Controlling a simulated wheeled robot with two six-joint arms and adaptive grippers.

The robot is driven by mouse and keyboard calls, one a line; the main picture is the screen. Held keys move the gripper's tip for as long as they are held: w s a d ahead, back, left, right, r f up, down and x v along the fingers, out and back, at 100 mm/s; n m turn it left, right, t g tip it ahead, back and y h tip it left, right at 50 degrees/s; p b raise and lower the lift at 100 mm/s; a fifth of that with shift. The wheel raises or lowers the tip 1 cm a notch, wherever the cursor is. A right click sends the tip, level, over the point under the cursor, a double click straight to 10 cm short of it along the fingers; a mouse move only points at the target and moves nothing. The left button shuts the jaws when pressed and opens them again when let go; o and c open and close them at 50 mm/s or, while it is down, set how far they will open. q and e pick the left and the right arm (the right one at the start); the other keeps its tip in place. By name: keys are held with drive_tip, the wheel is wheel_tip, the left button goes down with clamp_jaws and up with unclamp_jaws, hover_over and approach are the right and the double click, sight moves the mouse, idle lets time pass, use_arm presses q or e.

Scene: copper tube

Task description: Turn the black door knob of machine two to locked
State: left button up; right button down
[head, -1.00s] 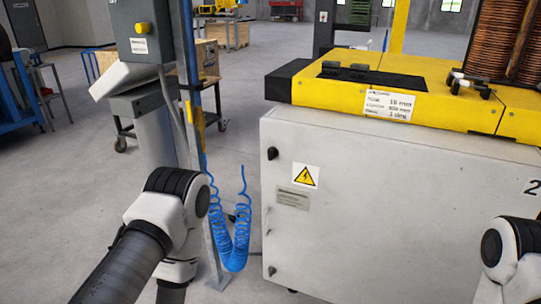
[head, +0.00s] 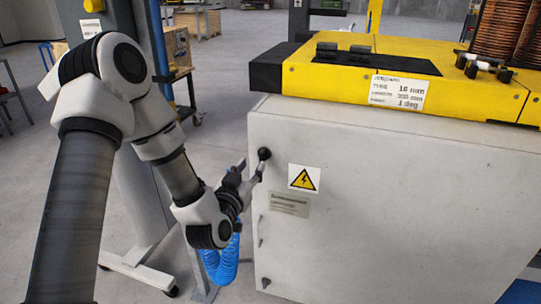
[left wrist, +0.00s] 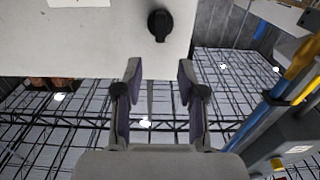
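The black door knob (head: 264,154) sits at the upper left of the white cabinet door (head: 390,200). In the left wrist view the knob (left wrist: 160,25) shows ahead of the fingers, with its raised grip near upright in that picture. My left gripper (head: 254,170) is beside the knob, just below and left of it in the head view. Its two fingers, seen in the left wrist view (left wrist: 158,85), are spread apart with nothing between them. The knob looks beyond the fingertips, not between them. My right gripper is out of view.
A yellow warning label (head: 304,178) and a grey plate (head: 289,204) are right of the knob. The yellow machine top (head: 340,75) overhangs above. A blue coiled hose (head: 222,264) hangs below my left gripper. A grey post stands behind my arm.

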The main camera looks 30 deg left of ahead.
sight(261, 153)
use_arm(q)
drive_tip(key=p+x, duration=0.1)
drive_tip(key=x, duration=0.6)
drive_tip(key=shift+w+f, duration=0.1)
drive_tip(key=shift+w, duration=0.2)
clamp_jaws()
